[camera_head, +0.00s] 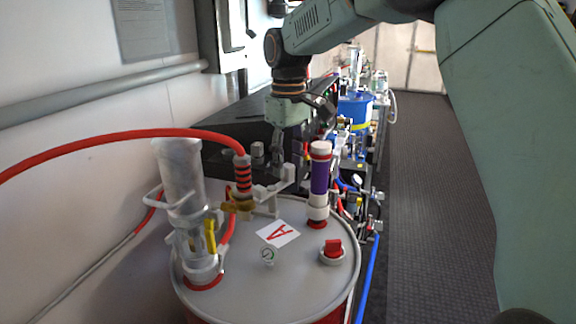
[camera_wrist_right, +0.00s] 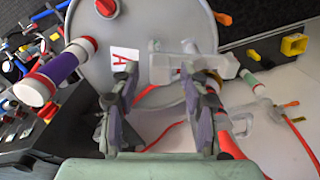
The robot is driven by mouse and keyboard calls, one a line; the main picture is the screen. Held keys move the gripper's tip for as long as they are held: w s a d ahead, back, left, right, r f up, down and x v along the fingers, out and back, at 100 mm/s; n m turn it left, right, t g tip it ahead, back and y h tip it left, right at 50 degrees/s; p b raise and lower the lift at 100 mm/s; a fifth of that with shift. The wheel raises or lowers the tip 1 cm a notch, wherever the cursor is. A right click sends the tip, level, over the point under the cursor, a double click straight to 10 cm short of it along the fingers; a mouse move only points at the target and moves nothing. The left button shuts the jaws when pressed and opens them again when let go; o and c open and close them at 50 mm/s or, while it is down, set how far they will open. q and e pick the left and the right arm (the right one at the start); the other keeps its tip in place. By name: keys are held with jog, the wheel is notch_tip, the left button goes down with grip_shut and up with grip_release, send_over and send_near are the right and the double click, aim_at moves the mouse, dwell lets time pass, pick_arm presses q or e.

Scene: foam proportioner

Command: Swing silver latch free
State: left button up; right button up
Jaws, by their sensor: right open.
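The silver latch (camera_head: 270,197) is a pale grey bracket-like piece at the back of the drum lid, beside the red-and-black striped hose fitting (camera_head: 242,175). In the wrist view the latch (camera_wrist_right: 218,66) is right of centre, near the tip of one finger; I cannot tell whether they touch. My right gripper (camera_head: 283,160) comes down from above over the back of the lid. My left gripper is not in view.
The grey drum lid (camera_head: 235,280) carries a purple cylinder (camera_head: 319,178), a red knob (camera_head: 333,248), a card marked A (camera_head: 278,234) and a clear cylinder (camera_head: 180,165). A red hose (camera_head: 110,140) arches in from the left. Dark floor (camera_head: 425,190) lies open on the right.

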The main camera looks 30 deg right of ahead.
notch_tip(320, 180, up, 11)
jog(key=shift+f, duration=0.2)
dwell(0.6)
